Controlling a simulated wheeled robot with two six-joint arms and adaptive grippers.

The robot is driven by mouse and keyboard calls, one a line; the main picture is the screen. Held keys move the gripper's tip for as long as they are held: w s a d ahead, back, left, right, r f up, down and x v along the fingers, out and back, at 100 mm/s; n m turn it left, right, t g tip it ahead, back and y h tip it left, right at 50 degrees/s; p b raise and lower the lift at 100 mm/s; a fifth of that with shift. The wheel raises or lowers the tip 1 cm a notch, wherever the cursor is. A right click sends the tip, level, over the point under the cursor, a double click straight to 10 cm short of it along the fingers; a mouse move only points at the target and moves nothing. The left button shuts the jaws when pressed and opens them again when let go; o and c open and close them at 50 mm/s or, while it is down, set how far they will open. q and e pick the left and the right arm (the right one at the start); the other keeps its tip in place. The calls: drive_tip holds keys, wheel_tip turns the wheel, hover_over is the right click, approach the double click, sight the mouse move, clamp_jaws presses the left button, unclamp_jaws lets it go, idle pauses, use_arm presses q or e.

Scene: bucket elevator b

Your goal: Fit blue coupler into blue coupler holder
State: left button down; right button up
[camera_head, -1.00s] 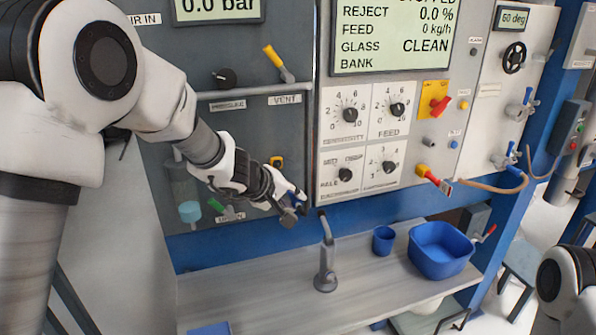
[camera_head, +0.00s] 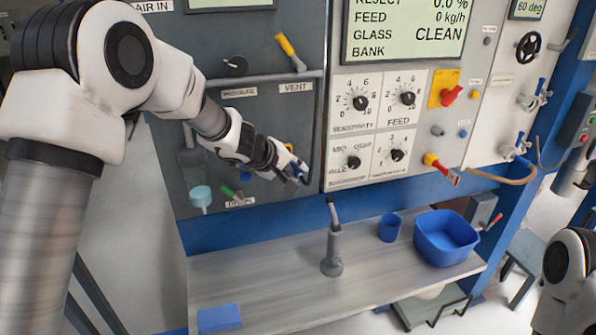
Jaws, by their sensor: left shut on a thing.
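My left gripper (camera_head: 294,178) is in front of the lower right part of the dark grey panel. It is shut on a small blue piece, which I take to be the blue coupler (camera_head: 302,168); the fingers hide most of it. A dark hose (camera_head: 318,125) runs down the panel's right edge towards the gripper. I cannot make out the blue coupler holder for sure. My right gripper is not in view; only part of my right arm shows at the right edge.
A grey stand (camera_head: 332,252) rises from the bench (camera_head: 285,279) below the gripper. A blue cup (camera_head: 389,228) and a blue tub (camera_head: 446,238) stand to its right. A blue block (camera_head: 219,318) lies at the front left. The yellow-handled vent lever (camera_head: 290,52) sticks out above.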

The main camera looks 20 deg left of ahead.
use_arm(q)
drive_tip(key=shift+w+a, duration=0.3)
drive_tip(key=shift+w, duration=0.15)
idle(0.3)
idle(0.7)
drive_tip(key=shift+b, duration=0.5)
drive_tip(key=shift+b, duration=0.3)
drive_tip(key=shift+w+a+p, duration=0.5)
drive_tip(key=shift+w+p, duration=0.1)
drive_tip(key=shift+w, duration=0.1)
idle(0.5)
